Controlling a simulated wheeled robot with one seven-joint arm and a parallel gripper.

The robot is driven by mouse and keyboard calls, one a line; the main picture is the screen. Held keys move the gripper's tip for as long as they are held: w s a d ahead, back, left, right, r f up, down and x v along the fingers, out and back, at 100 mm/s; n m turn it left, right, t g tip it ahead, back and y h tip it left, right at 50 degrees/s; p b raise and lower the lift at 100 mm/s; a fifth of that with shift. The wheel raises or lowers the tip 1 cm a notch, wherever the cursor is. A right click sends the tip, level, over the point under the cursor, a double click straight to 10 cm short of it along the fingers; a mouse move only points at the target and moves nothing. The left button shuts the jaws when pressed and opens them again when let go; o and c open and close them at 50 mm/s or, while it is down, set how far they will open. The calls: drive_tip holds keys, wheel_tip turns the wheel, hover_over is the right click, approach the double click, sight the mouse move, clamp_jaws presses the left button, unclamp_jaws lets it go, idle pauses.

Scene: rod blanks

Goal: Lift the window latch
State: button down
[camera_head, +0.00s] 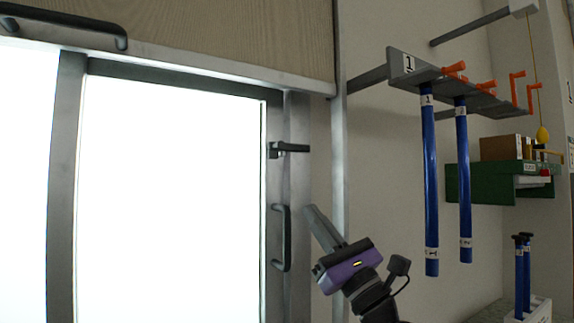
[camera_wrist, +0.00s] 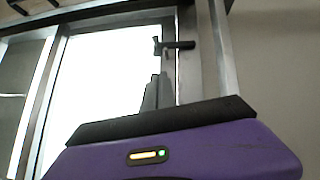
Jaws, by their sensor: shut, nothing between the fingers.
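The window latch (camera_head: 289,148) is a dark lever on the right frame of the bright window (camera_head: 170,190), lying level and pointing right. It also shows in the wrist view (camera_wrist: 176,45), above the fingertips. A dark vertical pull handle (camera_head: 281,238) is on the same frame below the latch. My gripper (camera_head: 309,210) is purple with grey fingers, shut and empty. It is below and slightly right of the latch, apart from it in the picture, and right of the pull handle. In the wrist view the fingers (camera_wrist: 156,82) point up toward the latch.
A wooden cabinet with a black handle (camera_head: 65,25) is above the window. At the right, a grey rack (camera_head: 450,85) with orange hooks holds blue rods (camera_head: 430,190). A green shelf (camera_head: 490,175) with boxes is behind. Bare wall lies between window and rack.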

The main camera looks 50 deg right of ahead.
drive_tip(key=p, duration=0.3)
approach(277, 150)
drive_tip(key=w, duration=0.3)
wheel_tip(277, 150, up, 3)
drive_tip(key=shift+f+p, duration=0.15)
drive_tip(key=shift+p, duration=0.4)
drive_tip(key=shift+w+a+r+p, duration=0.15)
drive_tip(key=shift+r+p, duration=0.15)
drive_tip(key=shift+r, duration=0.3)
drive_tip(key=shift+w+a, duration=0.1)
drive_tip(key=shift+r+m+h, duration=0.15)
drive_tip(key=shift+m+h, duration=0.25)
